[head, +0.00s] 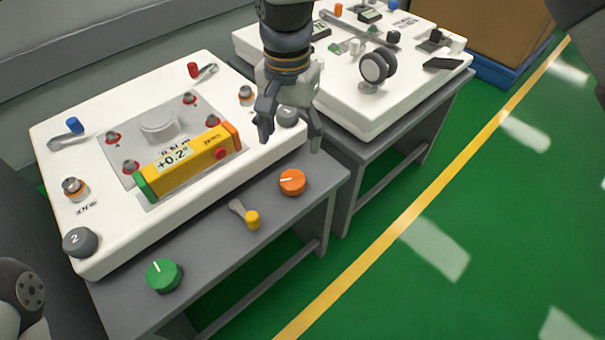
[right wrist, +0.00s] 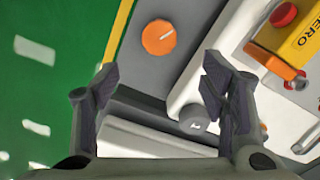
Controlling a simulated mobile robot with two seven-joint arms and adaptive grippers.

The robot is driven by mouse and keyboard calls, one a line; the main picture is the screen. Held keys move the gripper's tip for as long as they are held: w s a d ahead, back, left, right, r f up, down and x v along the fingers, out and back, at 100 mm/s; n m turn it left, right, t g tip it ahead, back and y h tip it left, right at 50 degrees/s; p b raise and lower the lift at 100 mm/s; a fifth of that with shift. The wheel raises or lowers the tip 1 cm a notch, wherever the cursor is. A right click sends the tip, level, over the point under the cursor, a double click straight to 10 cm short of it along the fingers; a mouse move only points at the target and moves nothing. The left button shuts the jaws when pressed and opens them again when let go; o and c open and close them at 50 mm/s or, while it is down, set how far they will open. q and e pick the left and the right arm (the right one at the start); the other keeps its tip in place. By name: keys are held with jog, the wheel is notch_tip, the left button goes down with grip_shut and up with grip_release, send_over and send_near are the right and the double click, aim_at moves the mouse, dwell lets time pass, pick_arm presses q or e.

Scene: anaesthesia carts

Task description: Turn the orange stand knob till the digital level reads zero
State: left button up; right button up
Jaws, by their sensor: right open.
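The orange stand knob (head: 292,182) sits on the front ledge of the grey stand, with a white pointer line on its top. It also shows in the right wrist view (right wrist: 158,38), beyond the fingertips. The yellow digital level (head: 190,165) lies on the grey plate of the white cart top, and its display reads +0.2°. My right gripper (head: 290,140) is open and empty, with its fingers pointing down, above the ledge and apart from the knob. In the right wrist view its fingers (right wrist: 158,80) are spread wide. My left gripper is not in view.
A green knob (head: 164,275) and a yellow-tipped lever (head: 246,215) share the ledge. Grey feet marked 1 (head: 287,116) and 2 (head: 80,242) are at the white top's corners. A second white unit (head: 345,100) with a caster stands behind. Green floor is clear at right.

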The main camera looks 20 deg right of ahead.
aim_at(293, 178)
notch_tip(293, 178, down, 12)
jog(key=shift+r+b, duration=0.1)
jog(key=shift+b, duration=0.95)
jog(key=c, duration=1.1)
